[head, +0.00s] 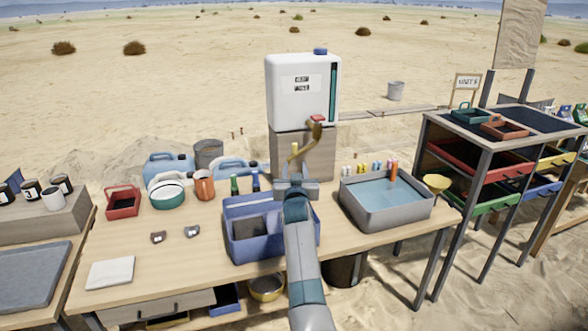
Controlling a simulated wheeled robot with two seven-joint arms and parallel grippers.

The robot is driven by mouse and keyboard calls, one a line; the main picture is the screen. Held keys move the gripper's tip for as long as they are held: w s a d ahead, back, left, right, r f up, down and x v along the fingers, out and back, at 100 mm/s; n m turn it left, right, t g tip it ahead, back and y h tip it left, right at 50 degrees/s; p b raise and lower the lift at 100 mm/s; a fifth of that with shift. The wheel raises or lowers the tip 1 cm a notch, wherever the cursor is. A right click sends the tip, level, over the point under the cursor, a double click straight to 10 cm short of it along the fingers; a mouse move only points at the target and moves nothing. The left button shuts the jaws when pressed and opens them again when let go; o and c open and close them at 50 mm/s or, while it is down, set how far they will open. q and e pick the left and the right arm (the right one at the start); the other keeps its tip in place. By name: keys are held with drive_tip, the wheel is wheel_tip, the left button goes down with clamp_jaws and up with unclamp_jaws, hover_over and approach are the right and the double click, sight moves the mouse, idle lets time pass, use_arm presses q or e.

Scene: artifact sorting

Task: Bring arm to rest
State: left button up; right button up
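My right arm comes up from the bottom middle, and its gripper (295,172) is over the back of the blue bin (232,242), in front of the white water tank (288,102). The tank has a red-topped, brass-coloured spout (314,132), which lies behind and above my gripper in the picture. The fingers are small and overlap the background, so I cannot tell whether they are open or hold anything. My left gripper is not in view.
A grey water basin (378,218) stands to the right of my arm. A red caddy (122,205), orange mug (204,188) and white slab (110,272) are on the wooden table (170,268). A rack (455,140) with coloured trays stands right. The table's front left is mostly clear.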

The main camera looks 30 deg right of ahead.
drive_tip(key=shift+s+a+f, duration=0.1)
drive_tip(key=shift+s, duration=0.15)
idle(0.3)
drive_tip(key=shift+s, duration=0.1)
